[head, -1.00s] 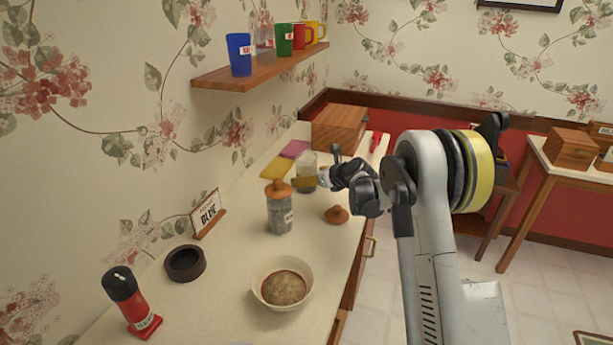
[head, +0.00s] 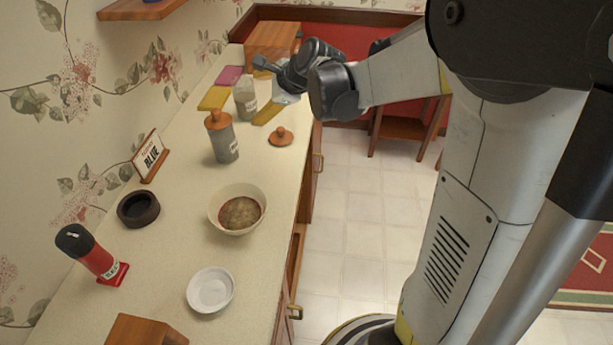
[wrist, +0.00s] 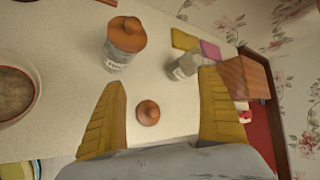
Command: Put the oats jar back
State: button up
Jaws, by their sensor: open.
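A lidded jar (head: 224,143) with a wooden lid stands upright on the counter; it also shows in the wrist view (wrist: 124,45). A second, clear jar (head: 244,98) without a lid stands behind it, and shows at the right in the wrist view (wrist: 184,68). Both labels are too small to read, so I cannot tell which is the oats jar. A loose wooden lid (head: 281,136) lies on the counter, between my fingers in the wrist view (wrist: 148,112). My gripper (head: 266,90) is open and empty, just right of the lidless jar. Its yellow fingers (wrist: 162,80) are wide apart.
A bowl with brown contents (head: 238,212), a white dish (head: 211,290), a dark round holder (head: 138,208), a sign reading BLUE (head: 150,156) and a red container (head: 92,252) stand nearer. Yellow and pink mats (head: 229,75) and a wooden box (head: 272,46) are behind.

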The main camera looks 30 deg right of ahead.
jog(key=s+n+g+h, duration=0.2)
jog(key=s+n, duration=1.8)
jog(key=s, duration=1)
jog(key=shift+s+a+f+n+h, duration=0.35)
jog(key=shift+a+n+h, duration=0.1)
jog(key=shift+h, duration=0.45)
